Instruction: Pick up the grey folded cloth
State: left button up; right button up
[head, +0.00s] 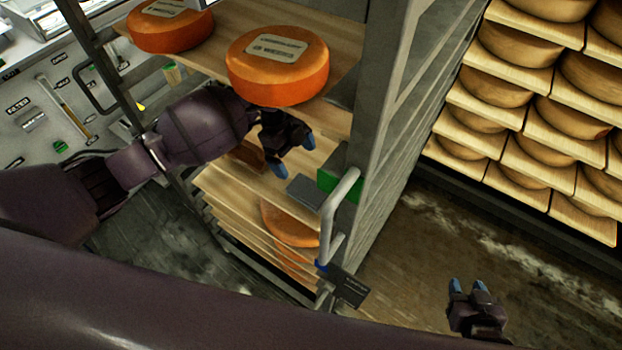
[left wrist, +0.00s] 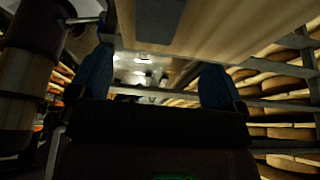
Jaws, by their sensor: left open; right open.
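Two dark grey flat things show in the head view. One (head: 343,88) lies on the upper board, behind the right side of the orange cheese wheel. The other (head: 305,191) lies on a lower board beside a green block. I cannot tell which is the folded cloth. My left gripper (head: 292,156) is open and empty between the boards, just above and left of the lower grey piece. In the left wrist view, its blue fingertips (left wrist: 155,82) stand apart below a board with a dark rectangular patch (left wrist: 160,20). My right gripper (head: 467,287) is open and empty over the floor.
Orange cheese wheels (head: 278,65) sit on the rack's upper board. The rack's grey upright (head: 385,110) and pale handle (head: 335,215) stand right of my left gripper. The green block (head: 327,181) is close by. Shelves of cheese wheels line the right; the floor between is clear.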

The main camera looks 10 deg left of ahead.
aim_at(307, 188)
pick_arm(q)
jog(key=x, duration=0.5)
jog(key=shift+s, duration=0.2)
jog(key=shift+p+x, duration=0.4)
jog(key=shift+x, duration=2.4)
jog(key=shift+s, duration=0.1)
jog(key=shift+f, duration=0.1)
jog(key=c, duration=1)
notch_tip(307, 188, up, 10)
jog(key=shift+r, duration=0.1)
jog(key=shift+o, duration=0.9)
jog(key=shift+c, duration=0.5)
